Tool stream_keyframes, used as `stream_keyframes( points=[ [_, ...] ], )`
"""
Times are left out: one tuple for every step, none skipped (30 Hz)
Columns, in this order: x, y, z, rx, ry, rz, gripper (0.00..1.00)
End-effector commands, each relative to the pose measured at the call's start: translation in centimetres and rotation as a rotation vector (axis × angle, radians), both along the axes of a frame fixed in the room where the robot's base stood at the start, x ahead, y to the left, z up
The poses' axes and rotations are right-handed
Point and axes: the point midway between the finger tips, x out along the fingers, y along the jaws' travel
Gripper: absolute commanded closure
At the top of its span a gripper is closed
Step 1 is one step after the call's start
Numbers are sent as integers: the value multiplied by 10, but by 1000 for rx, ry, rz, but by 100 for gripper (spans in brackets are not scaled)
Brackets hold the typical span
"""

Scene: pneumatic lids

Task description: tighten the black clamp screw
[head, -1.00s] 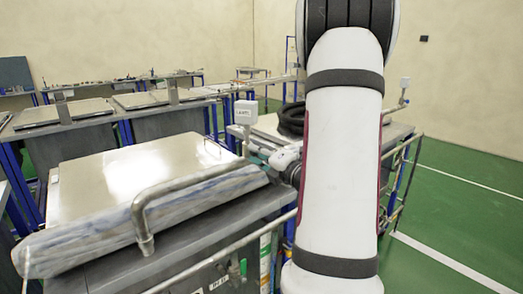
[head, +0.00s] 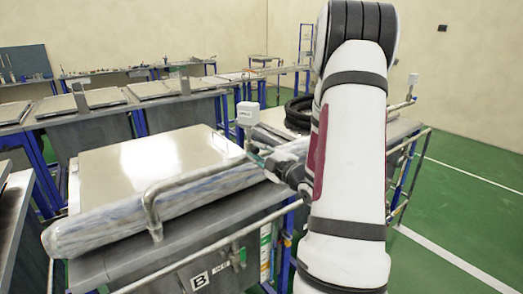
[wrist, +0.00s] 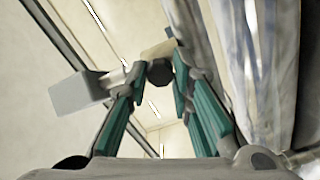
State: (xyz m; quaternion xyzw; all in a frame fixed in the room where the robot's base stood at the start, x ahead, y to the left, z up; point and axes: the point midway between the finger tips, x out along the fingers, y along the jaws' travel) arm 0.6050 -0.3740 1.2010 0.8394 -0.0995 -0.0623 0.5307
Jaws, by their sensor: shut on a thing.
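The black clamp screw (wrist: 159,72) shows in the wrist view as a dark, faceted knob on a beige clamp block (wrist: 157,49). My gripper (wrist: 160,76) has its two teal-padded fingers on either side of the knob, shut on it. In the head view my gripper (head: 261,159) is at the end of the bent metal handle bar (head: 196,178), just below a small white box (head: 247,113). There the screw is too small and too covered by the fingers to make out.
A plastic-wrapped roll (head: 150,208) lies along the front of the flat metal lid (head: 150,160); it also runs close to the right finger in the wrist view (wrist: 250,60). A black coiled hose (head: 299,112) lies behind my arm. Green floor is clear at the right.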

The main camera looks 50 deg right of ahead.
Motion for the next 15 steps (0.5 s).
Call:
stream_keyframes(
  points=[
    [-2,-1,-1,24,-1,-3,100],
    [-2,-1,-1,34,-3,-3,100],
    [-2,-1,-1,47,-6,-3,100],
    [-2,-1,-1,57,-9,-3,100],
    [-2,-1,-1,64,-10,-3,100],
    [-2,-1,-1,72,-12,-3,100],
    [-2,-1,-2,77,-13,-3,100],
    [-2,-1,-2,82,-15,-3,100],
    [-1,-1,-2,87,-16,-3,100],
    [-1,-1,-2,91,-17,-3,100],
    [-1,-1,-2,93,-17,-3,100],
    [-1,-1,-2,95,-18,-3,100],
    [-1,-1,-2,96,-18,-3,100],
    [-1,-1,-2,96,-18,-3,100],
    [-1,-1,-2,97,-18,-3,100]
  ],
)
